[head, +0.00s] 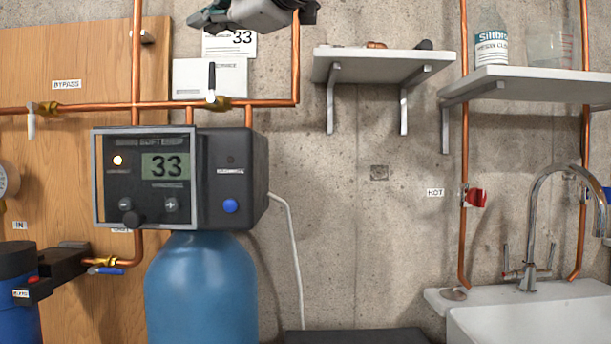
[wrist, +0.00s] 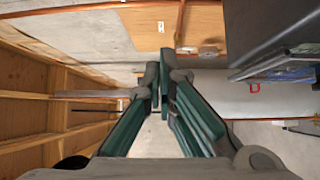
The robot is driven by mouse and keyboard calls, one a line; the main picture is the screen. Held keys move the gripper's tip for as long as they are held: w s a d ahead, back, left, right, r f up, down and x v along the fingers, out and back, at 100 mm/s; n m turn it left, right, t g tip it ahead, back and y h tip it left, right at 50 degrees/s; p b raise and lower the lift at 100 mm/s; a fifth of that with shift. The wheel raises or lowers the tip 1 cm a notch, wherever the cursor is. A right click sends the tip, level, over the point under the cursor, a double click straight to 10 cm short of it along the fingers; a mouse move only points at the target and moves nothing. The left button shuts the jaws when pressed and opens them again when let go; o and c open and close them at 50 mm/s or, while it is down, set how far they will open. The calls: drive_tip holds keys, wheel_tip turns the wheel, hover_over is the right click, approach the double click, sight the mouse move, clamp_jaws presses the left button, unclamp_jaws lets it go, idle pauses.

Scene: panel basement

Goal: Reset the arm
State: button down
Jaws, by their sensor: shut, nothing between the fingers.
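My gripper (head: 207,16) shows at the top edge of the head view, above the softener and in front of a white card marked 33 (head: 243,43). Most of the arm behind it is out of frame. In the wrist view my gripper (wrist: 159,75) has its two dark green fingers brought together at the tips, with nothing held. The grey softener control head (head: 180,180) reads 33 on its display, with a lit lamp at the left and a blue button at the right. It sits on a blue tank (head: 201,290), below and apart from my gripper.
Copper pipes (head: 137,70) run up and across the wooden panel (head: 65,75), close to my gripper. Two wall shelves (head: 385,62) and a white sink (head: 540,318) with a tall tap are at the right. The concrete wall between is mostly clear.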

drive_tip(key=s+d+f+m+g+h, duration=0.1)
drive_tip(key=s+d+f+m+h, duration=0.2)
drive_tip(key=f, duration=0.6)
drive_tip(key=s+d+f+m+g+h, duration=0.2)
drive_tip(key=d+f+m, duration=0.3)
drive_tip(key=f, duration=0.5)
drive_tip(key=s+d+f+m+g+h, duration=0.1)
drive_tip(key=s+d+f+m+h, duration=0.2)
drive_tip(key=f, duration=0.6)
drive_tip(key=s+d+f+m+g+h, duration=0.65)
drive_tip(key=s+d+f+m, duration=0.95)
drive_tip(key=s+d+f, duration=0.65)
wheel_tip(320, 180, up, 24)
drive_tip(key=w+a+t+p, duration=0.1)
drive_tip(key=t+p, duration=0.2)
drive_tip(key=p, duration=2)
drive_tip(key=shift+m+p, duration=0.3)
drive_tip(key=shift+p, duration=0.05)
drive_tip(key=shift+w+y, duration=0.1)
drive_tip(key=shift+y, duration=0.15)
